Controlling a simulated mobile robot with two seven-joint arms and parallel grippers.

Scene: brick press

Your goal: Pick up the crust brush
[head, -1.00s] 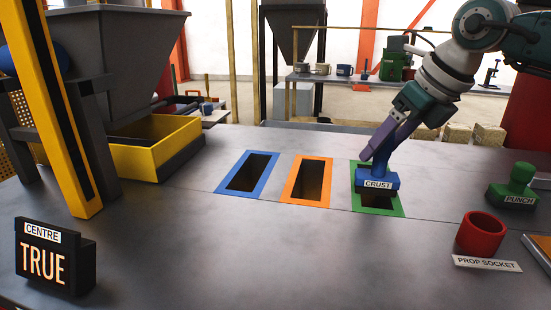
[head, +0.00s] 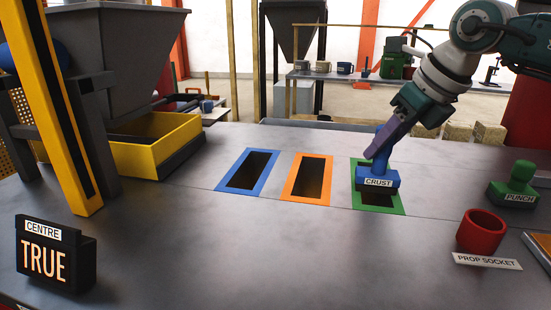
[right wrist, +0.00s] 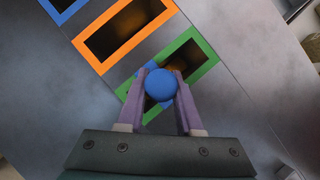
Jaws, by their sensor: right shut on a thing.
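The crust brush (head: 377,180) is blue with a white CRUST label. It stands upright over the green-framed slot (head: 399,208) in the table, and I cannot tell whether its base touches the frame. My right gripper (head: 380,144) is shut on the brush's upright handle from above. In the right wrist view, the brush's round blue top (right wrist: 160,85) sits between the two purple fingers, with the green frame (right wrist: 200,50) below it. The brush hides part of the slot. My left gripper is not in view.
An orange-framed slot (head: 297,197) and a blue-framed slot (head: 226,188) lie to the left. A green punch (head: 517,188) and a red prop socket (head: 481,231) stand to the right. A yellow bin (head: 128,160) and a CENTRE sign (head: 58,262) are at left. The front middle table is clear.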

